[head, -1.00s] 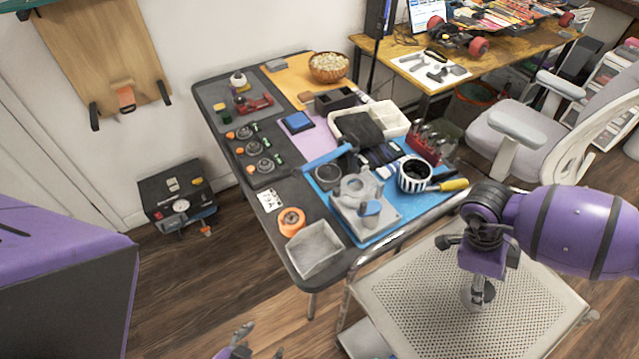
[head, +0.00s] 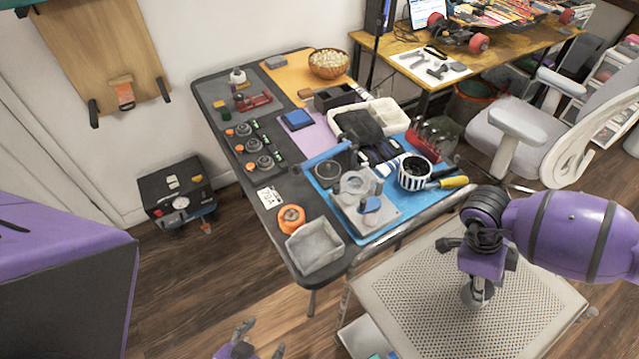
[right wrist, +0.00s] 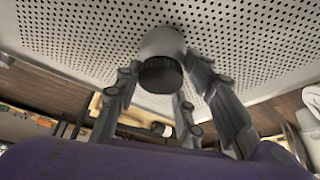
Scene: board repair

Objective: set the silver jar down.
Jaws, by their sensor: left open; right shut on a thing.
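The silver jar (head: 474,294) shows as a grey shape under my right gripper (head: 479,275), over the perforated top of the metal cart (head: 420,315). In the right wrist view the jar (right wrist: 163,42) has a pale grey body and a dark cap (right wrist: 160,74). The right gripper's fingers (right wrist: 165,100) are around the jar, shut on it. The jar is at or just above the perforated surface; I cannot tell whether it touches. My left gripper (head: 252,341) is open and empty at the bottom edge of the head view, away from the cart.
The cart top around the jar is bare. A crowded workbench (head: 275,226) stands behind and left, with a grey bin (head: 314,247) and orange tape roll (head: 291,217) at its near end. An office chair (head: 505,125) stands behind the cart. A black toolbox (head: 178,190) is on the floor.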

